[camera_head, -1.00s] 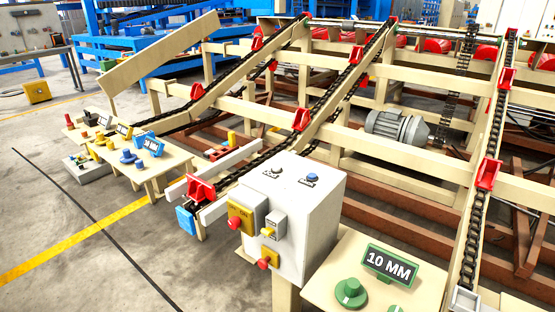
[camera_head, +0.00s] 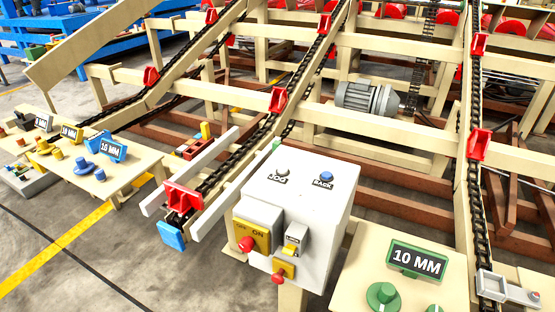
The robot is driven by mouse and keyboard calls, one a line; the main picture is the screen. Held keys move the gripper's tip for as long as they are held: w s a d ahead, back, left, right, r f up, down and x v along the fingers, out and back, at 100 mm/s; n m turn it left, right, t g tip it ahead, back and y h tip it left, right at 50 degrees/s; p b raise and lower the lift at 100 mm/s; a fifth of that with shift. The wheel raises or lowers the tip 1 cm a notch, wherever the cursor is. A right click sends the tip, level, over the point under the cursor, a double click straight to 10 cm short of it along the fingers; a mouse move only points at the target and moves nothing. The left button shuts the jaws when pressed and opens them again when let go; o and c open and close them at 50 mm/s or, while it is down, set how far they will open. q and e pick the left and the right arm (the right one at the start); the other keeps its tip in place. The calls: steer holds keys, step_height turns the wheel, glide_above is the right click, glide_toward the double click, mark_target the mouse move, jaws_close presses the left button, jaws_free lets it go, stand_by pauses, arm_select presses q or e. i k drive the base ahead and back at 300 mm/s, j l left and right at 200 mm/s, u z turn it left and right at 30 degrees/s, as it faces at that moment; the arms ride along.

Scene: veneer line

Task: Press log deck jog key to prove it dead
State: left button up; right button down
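A pale grey control box (camera_head: 318,220) stands on a post at the lower middle of the head view. Its sloped top carries a grey round key labelled JOG (camera_head: 282,173) and a blue round key labelled RACK (camera_head: 326,177). Its front face holds a yellow switch plate (camera_head: 262,232) marked ON with a red knob (camera_head: 246,244), a small labelled switch (camera_head: 293,238), and a yellow piece with a red knob (camera_head: 282,272) below. The log deck (camera_head: 400,130) with its chains and red dogs rises behind the box. Neither gripper is in view.
A cream table (camera_head: 350,285) at the lower right bears a green knob (camera_head: 381,296) and a 10 MM sign (camera_head: 417,260). Another table at left (camera_head: 125,180) holds blue and yellow fittings and 10 MM signs. A blue-ended chain rail (camera_head: 172,235) juts out left of the box. Open floor lies lower left.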

mark_target(282, 169)
steer(key=i+j+z, duration=0.15)
steer(key=j, duration=0.2)
steer(key=i+j+z, duration=0.1)
steer(key=j, duration=0.3)
steer(key=i+j+z, duration=0.15)
steer(key=j, duration=0.2)
steer(key=i, duration=0.05)
